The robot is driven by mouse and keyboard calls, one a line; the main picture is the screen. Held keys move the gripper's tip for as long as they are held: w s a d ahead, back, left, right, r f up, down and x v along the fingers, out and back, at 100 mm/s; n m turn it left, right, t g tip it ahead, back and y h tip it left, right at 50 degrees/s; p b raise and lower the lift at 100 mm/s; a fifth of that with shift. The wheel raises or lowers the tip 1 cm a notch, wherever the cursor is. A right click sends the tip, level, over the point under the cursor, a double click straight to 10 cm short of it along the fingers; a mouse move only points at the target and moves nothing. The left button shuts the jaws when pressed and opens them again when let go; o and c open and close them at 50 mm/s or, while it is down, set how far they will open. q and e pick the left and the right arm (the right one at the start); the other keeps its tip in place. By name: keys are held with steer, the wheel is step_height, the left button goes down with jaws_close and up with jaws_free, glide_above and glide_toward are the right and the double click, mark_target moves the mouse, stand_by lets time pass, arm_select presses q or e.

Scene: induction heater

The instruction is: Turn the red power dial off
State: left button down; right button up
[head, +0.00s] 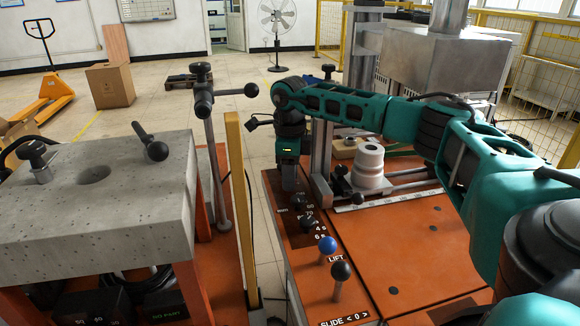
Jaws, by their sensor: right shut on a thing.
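My right gripper (291,188) points down at the far end of the dark control panel (290,215) on the orange machine. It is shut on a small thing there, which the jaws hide. The red power dial does not show openly; the gripper covers the spot where it seems to be. Black timer dials (307,224) sit on the panel just nearer than the gripper. My left gripper is not in view.
A blue-knobbed lever (328,244) marked LIFT and a black-knobbed lever (341,270) marked SLIDE stand nearer. A yellow post (240,200) and a concrete-topped stand (100,220) are to the left. A white stepped cylinder (369,168) stands right of the gripper.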

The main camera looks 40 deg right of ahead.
steer(key=shift+r+n+p, duration=0.15)
steer(key=shift+n+p, duration=0.25)
steer(key=shift+n, duration=0.7)
steer(key=shift+n+p, duration=0.5)
steer(key=shift+n, duration=0.4)
steer(key=o, duration=1)
steer(key=shift+o, duration=0.2)
step_height(320, 180, up, 13)
steer(key=shift+p, duration=0.35)
